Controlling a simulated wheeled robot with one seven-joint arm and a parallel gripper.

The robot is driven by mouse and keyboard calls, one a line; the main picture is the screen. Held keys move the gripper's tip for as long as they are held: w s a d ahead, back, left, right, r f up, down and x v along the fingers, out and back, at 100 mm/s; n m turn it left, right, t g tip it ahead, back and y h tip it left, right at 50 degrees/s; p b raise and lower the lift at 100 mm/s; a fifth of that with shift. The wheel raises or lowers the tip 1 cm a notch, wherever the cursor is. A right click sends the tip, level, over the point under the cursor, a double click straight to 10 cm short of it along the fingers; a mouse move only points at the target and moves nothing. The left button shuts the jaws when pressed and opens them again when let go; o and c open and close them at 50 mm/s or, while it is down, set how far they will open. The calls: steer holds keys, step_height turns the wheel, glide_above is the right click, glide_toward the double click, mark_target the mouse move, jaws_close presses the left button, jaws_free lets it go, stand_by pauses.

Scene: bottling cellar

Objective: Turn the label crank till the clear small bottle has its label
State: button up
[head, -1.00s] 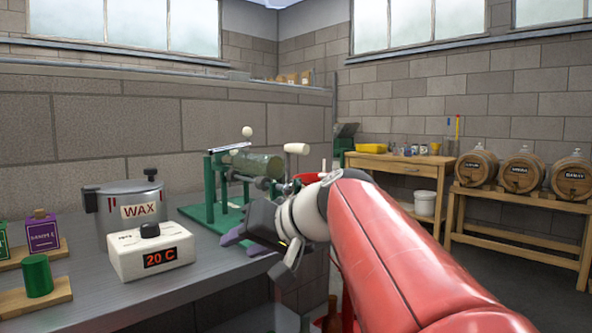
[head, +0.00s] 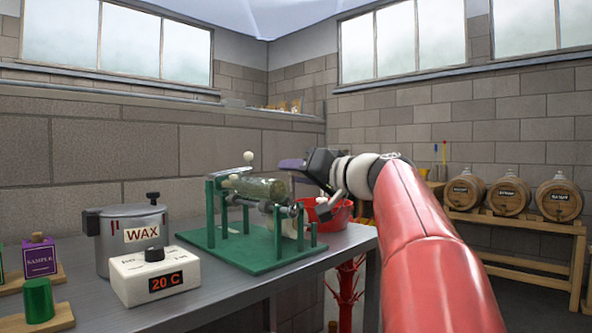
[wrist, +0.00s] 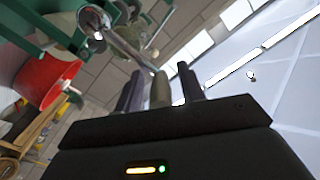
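The green label machine (head: 232,252) stands on the grey bench. The clear small bottle (head: 262,188) lies sideways on its rollers; I see no label on the side facing me. My gripper (head: 290,164) is just above the right end of the machine. In the wrist view, the shiny crank arm (wrist: 130,48) runs from its hub to the crank handle (wrist: 160,90), which shows between my two fingers. Narrow gaps show beside the handle, so the gripper looks open around it. In the head view my gripper hides the handle.
A wax pot (head: 133,236) and a white heater box (head: 154,275) reading 20 C stand left on the bench. Purple (head: 40,258) and green (head: 38,298) blocks are at far left. A red tub (head: 335,215) is just right of the machine. Barrels (head: 510,195) stand behind right.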

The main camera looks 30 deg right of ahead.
steer(key=shift+w+a, duration=0.1)
steer(key=shift+w, duration=0.2)
jaws_close()
stand_by(0.9)
